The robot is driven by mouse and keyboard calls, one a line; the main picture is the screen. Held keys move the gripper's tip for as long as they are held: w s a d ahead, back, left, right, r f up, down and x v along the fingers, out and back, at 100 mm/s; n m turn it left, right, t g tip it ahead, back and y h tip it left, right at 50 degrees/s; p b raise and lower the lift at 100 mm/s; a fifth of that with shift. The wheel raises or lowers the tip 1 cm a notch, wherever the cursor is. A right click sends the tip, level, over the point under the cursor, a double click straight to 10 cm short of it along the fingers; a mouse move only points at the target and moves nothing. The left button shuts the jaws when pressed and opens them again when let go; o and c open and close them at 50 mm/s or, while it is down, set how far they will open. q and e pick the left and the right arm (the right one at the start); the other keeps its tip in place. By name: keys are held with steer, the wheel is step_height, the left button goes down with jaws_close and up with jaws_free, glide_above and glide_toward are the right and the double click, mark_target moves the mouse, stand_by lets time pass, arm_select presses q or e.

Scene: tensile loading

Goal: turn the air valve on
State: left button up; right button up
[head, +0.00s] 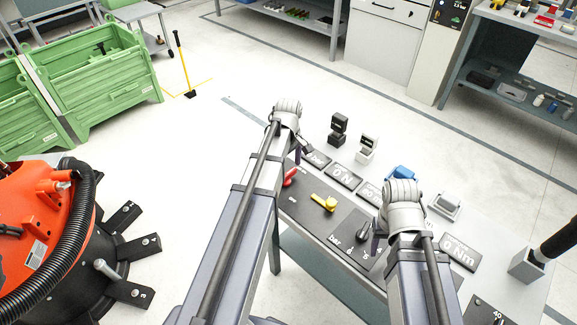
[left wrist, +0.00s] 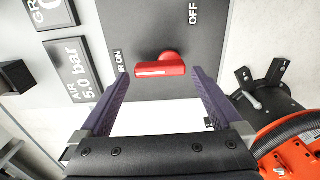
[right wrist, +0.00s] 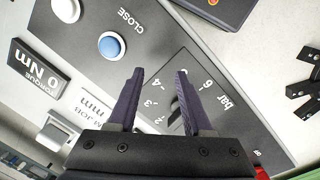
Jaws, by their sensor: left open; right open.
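The air valve is a red lever (head: 290,177) on the dark panel; it also shows in the left wrist view (left wrist: 160,70). Its bar lies crosswise there, mostly left of its round hub, between an "AIR ON" label on the left and an "OFF" label at the upper right. My left gripper (left wrist: 158,73) is open, its fingertips on either side of the lever, with gaps visible; whether they reach its height I cannot tell. My right gripper (right wrist: 160,72) is open over the panel's "bar" dial, whose black knob (head: 362,230) is partly hidden in the right wrist view.
A yellow handle (head: 324,203) sits on the panel between the two arms. Label plates, a black block (head: 338,128) and a white block (head: 366,148) stand behind. A blue button (right wrist: 111,45) is near my right gripper. An orange machine (head: 45,215) stands left.

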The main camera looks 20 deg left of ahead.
mark_target(289, 172)
arm_select(q)
step_height(289, 172, up, 6)
steer(key=p, duration=0.5)
steer(key=s+d+m, duration=0.8)
steer(key=d+m, duration=0.1)
steer(key=d, duration=0.2)
steer(key=s+d+m+y, duration=0.1)
steer(key=s+d+m, duration=0.7)
steer(key=d, duration=0.3)
steer(key=shift+s+d+m, duration=0.25)
steer(key=shift+m, duration=0.35)
